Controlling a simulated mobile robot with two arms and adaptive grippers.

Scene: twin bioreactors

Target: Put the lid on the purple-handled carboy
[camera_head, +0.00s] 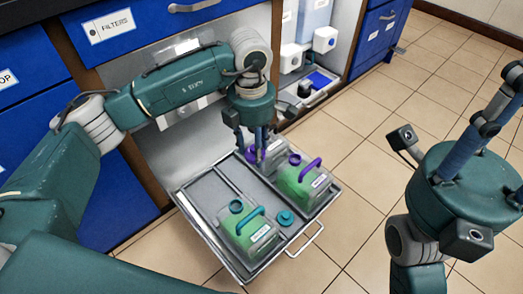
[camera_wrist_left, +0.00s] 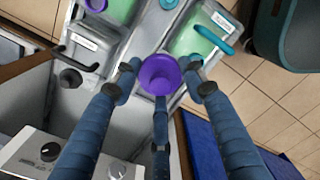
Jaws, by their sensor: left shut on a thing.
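The purple-handled carboy (camera_head: 300,180) stands at the back right of the metal tray and holds green liquid. Its purple neck (camera_wrist_left: 95,4) shows at the top edge of the left wrist view. My left gripper (camera_head: 256,150) points down just left of this carboy, shut on the purple lid (camera_wrist_left: 160,74). The lid sits between the fingertips, apart from the carboy's neck. In the head view the fingers partly hide the lid (camera_head: 251,156). My right gripper (camera_head: 505,90) is at the right, fingers upward and partly cut off, so its opening is unclear.
A teal-handled carboy (camera_head: 245,235) stands at the tray's front, with a loose teal lid (camera_head: 286,217) to its right. The pulled-out metal tray (camera_head: 205,195) has a front handle. Blue drawers (camera_head: 118,28) line the left. Tiled floor (camera_head: 365,150) is open right of the tray.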

